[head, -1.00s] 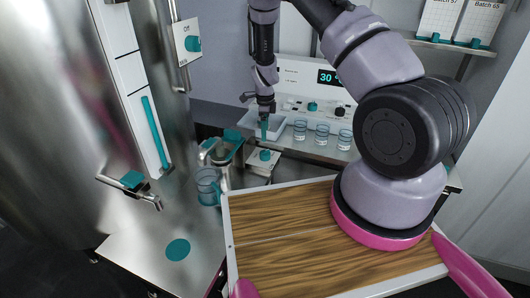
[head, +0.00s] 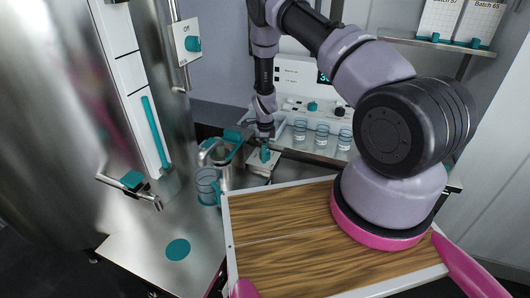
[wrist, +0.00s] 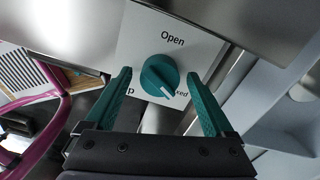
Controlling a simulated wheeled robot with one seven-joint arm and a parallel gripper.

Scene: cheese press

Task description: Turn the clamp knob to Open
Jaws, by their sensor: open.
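In the head view my gripper (head: 265,150) is over the small white panel (head: 259,169) and mostly hides the knob.
A metal spout (head: 212,150) and a teal-tinted jug (head: 207,186) stand left of the gripper. Several glasses (head: 322,136) line the shelf to the right. A wooden-topped board (head: 285,235) lies in front. A steel tank (head: 45,130) fills the left.

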